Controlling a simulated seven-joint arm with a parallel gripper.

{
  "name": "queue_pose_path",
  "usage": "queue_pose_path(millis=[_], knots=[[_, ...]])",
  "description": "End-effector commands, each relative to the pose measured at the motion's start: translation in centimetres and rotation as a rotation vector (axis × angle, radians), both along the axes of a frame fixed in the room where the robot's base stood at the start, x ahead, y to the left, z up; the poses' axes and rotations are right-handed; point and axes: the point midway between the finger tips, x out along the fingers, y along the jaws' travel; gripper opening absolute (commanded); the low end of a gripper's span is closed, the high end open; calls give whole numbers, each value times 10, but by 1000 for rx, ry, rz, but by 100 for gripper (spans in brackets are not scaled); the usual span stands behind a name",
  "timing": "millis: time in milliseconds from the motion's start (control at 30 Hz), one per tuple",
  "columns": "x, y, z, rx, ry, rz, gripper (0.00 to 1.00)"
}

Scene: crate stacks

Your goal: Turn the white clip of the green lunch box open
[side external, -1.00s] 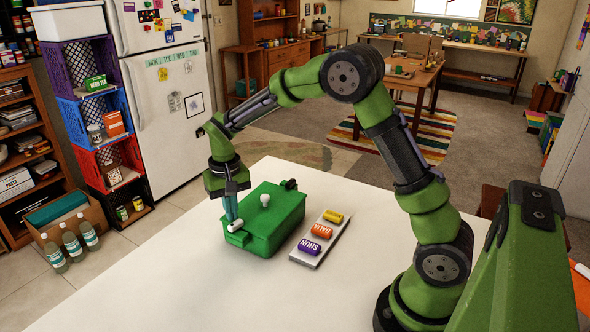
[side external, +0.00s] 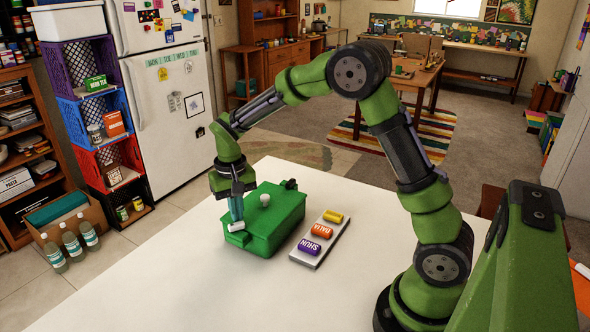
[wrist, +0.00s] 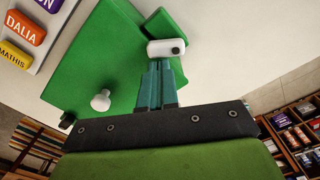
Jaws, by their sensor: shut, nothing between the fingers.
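The green lunch box (side external: 270,230) stands closed on the white table, with a white round knob (side external: 265,200) on its lid. Its white clip (side external: 236,227) is at the box's near-left end, on a green tab. In the wrist view the clip (wrist: 166,47) lies crosswise just beyond my fingertips. My gripper (side external: 237,217) points down with its blue-green fingers shut and empty. The fingertips are right at the clip and seem to touch it; exact contact is hard to tell. A dark latch (side external: 290,184) sits at the box's far end.
A grey tray (side external: 308,259) with yellow, orange and purple name tags lies just right of the box. The table (side external: 190,290) is clear in front and to the left. Crates, bottles and a fridge stand beyond the table.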

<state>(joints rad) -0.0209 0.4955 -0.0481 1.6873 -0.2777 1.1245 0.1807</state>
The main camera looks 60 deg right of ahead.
Motion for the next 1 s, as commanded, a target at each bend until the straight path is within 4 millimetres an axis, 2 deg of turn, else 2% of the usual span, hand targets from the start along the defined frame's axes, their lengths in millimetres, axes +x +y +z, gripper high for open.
queue_pose_path(millis=[1000], knots=[[-9, -1, 0, 0, 0, 0, 0]])
